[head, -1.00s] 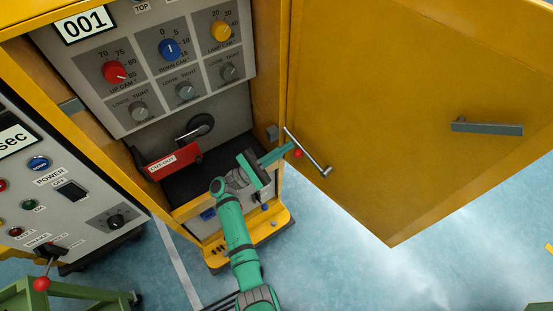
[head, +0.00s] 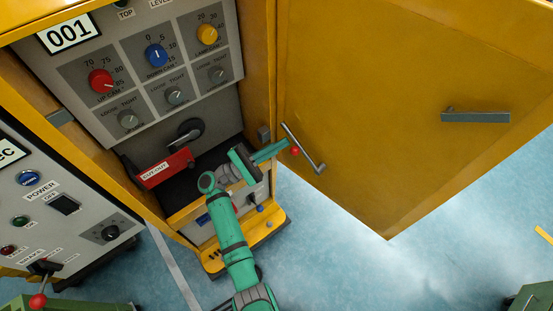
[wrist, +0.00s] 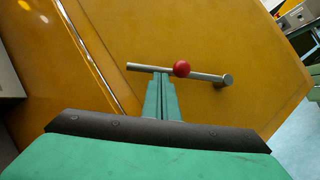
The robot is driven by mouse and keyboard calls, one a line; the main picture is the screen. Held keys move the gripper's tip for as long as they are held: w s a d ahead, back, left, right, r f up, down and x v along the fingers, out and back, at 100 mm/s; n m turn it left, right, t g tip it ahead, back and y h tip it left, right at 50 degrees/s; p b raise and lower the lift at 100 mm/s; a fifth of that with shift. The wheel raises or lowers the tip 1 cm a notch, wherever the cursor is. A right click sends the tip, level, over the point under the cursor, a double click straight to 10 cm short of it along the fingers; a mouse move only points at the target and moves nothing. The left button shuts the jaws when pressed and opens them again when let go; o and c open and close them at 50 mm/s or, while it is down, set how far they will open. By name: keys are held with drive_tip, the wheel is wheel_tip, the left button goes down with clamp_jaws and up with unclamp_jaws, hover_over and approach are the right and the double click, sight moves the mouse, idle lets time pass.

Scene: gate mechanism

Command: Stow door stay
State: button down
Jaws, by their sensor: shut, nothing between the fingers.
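The door stay (head: 303,150) is a thin grey metal rod with a red ball (head: 295,152) on it. It lies against the inner face of the open yellow door (head: 380,130), near its hinge side. In the wrist view the stay (wrist: 205,76) runs across the door, with a round end at the right and the red ball (wrist: 181,68) near its middle. My gripper (head: 286,146) is shut and empty. Its green fingertips (wrist: 160,80) are at the rod, just left of the red ball. Whether they touch the rod cannot be told.
The cabinet's control panel (head: 150,60) with several knobs stands at left. A red cut-out lever (head: 165,167) juts out inside the cabinet. A grey handle (head: 475,117) sits on the door. A second control box (head: 60,205) stands at lower left. Floor right of my arm is clear.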

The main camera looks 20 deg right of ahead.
drive_tip(key=shift+a, duration=0.1)
drive_tip(key=v, duration=1)
drive_tip(key=shift+a+f, duration=0.2)
drive_tip(key=shift+a, duration=0.2)
drive_tip(key=shift+s, duration=0.1)
